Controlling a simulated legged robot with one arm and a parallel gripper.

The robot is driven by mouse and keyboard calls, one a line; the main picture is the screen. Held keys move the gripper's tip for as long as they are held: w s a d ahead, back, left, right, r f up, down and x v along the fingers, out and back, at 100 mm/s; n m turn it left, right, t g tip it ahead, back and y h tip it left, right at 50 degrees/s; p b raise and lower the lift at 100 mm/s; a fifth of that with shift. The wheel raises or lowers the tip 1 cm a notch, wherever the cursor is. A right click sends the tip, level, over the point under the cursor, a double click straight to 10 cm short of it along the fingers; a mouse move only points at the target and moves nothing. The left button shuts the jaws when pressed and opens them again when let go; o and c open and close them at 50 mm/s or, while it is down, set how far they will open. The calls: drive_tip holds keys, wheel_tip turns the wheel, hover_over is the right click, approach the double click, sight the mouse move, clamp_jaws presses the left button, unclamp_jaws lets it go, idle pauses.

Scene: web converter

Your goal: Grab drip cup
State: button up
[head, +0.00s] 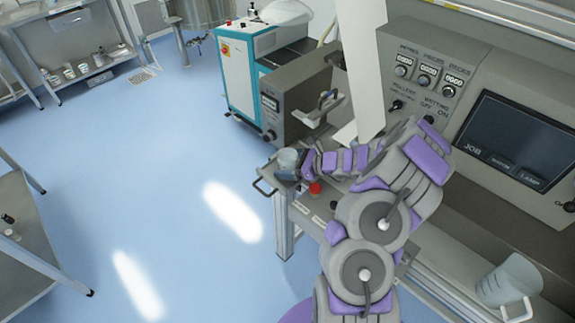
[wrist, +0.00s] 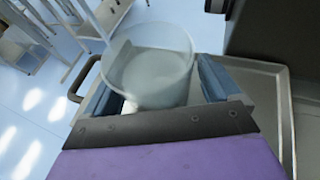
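A clear, whitish drip cup (head: 288,160) stands upright at the far end of the machine's ledge, by a small tray with a handle. In the wrist view the cup (wrist: 150,75) is between the two blue-grey fingers of my gripper (wrist: 158,88). The fingers are spread wide. The cup's left side overlaps the left finger, and a narrow gap shows before the right finger. My gripper (head: 303,163) is right beside the cup in the head view. The cup's base is partly hidden by the gripper.
A metal tray (wrist: 275,82) lies under and right of the gripper. A red button (head: 315,188) is just below my wrist. A control panel with a screen (head: 517,140) stands right of my arm. Another clear cup (head: 510,279) stands lower right. Blue floor (head: 150,190) is open at left.

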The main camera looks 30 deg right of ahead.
drive_tip(key=shift+d, duration=0.2)
drive_tip(key=shift+c, duration=1.4)
drive_tip(key=shift+a, duration=0.2)
drive_tip(key=c, duration=0.7)
